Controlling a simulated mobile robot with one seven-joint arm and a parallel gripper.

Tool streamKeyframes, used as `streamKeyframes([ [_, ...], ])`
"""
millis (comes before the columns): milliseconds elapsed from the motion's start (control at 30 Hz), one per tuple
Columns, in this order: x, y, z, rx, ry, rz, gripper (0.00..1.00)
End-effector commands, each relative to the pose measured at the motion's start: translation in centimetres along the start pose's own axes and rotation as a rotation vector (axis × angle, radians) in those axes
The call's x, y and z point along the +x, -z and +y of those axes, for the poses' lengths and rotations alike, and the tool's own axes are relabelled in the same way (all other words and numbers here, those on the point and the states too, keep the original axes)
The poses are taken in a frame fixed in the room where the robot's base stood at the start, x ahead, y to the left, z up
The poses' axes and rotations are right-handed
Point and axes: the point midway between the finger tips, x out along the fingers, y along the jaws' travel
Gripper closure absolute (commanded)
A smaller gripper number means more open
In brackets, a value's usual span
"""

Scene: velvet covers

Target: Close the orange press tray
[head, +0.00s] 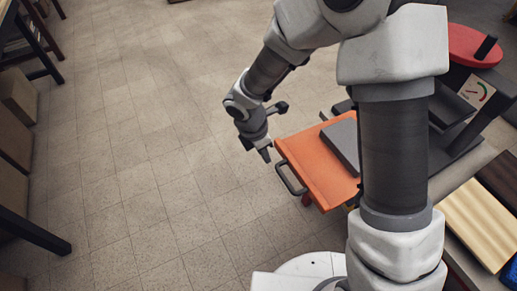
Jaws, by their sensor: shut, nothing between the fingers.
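The orange press tray (305,160) sticks out to the left from the dark press (455,125) in the head view. It has a dark handle (290,178) on its left front side, and a dark grey slab (343,143) lies on it. My gripper (265,155) is shut and empty, just left of the tray's front edge and above the handle in the picture. I cannot tell whether it touches the tray. My arm hides the tray's right part and some of the press.
A red round part (474,45) and a gauge (477,91) are on the press at the upper right. Wooden boards (477,224) lie at the lower right. Boxes (15,135) and dark table legs stand along the left edge. The tiled floor (140,150) between is clear.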

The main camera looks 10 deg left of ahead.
Motion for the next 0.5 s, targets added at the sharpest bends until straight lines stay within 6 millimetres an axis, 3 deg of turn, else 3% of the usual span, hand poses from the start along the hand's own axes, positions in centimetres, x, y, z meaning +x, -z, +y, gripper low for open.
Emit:
streamKeyframes([
  [33, 0.0, -1.1, 0.1, 0.007, -0.002, -0.001, 1.00],
  [200, 0.3, -2.6, 0.1, 0.005, -0.003, -0.001, 1.00],
  [500, 0.4, -3.0, 0.1, 0.002, -0.003, -0.001, 1.00],
])
